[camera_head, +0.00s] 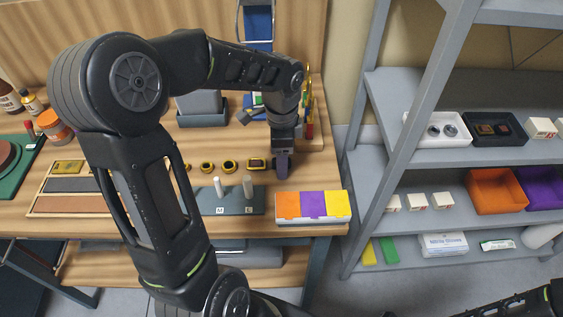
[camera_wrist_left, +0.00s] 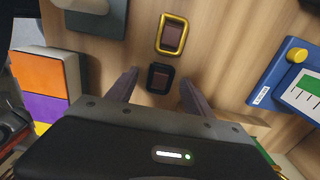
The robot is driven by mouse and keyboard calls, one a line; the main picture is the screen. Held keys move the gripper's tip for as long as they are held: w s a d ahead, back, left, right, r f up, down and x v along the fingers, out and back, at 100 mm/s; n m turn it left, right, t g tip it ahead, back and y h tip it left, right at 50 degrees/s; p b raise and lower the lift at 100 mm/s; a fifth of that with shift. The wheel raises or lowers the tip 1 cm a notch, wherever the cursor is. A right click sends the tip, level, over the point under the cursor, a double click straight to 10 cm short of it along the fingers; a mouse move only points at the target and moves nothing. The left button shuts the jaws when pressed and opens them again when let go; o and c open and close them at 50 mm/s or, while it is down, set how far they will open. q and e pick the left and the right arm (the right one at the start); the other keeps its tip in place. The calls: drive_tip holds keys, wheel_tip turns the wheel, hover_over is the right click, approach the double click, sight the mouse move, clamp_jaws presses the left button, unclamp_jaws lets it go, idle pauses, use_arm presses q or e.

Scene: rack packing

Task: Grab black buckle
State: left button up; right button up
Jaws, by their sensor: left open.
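The black buckle (camera_wrist_left: 159,78) is a small dark rectangular frame lying flat on the wooden tabletop. In the left wrist view it lies between the two fingertips of my left gripper (camera_wrist_left: 159,84), with gaps to both fingers. My left gripper is open and empty, pointing down at the table. In the head view the left gripper (camera_head: 283,163) is at the right part of the table, and the black buckle is mostly hidden by it. My right gripper is not in view; only part of the right arm shows at the bottom right.
A yellow buckle (camera_wrist_left: 172,34) lies close to the black one; several yellow rings line up left of it. A blue-grey peg stand (camera_head: 235,202) and an orange, purple and yellow box (camera_head: 312,206) stand at the table's front edge. Grey shelves (camera_head: 400,157) stand at right.

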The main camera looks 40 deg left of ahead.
use_arm(q)
drive_tip(key=shift+c, duration=0.6)
clamp_jaws()
wheel_tip(320, 180, up, 10)
drive_tip(key=shift+b, duration=0.45)
idle(0.5)
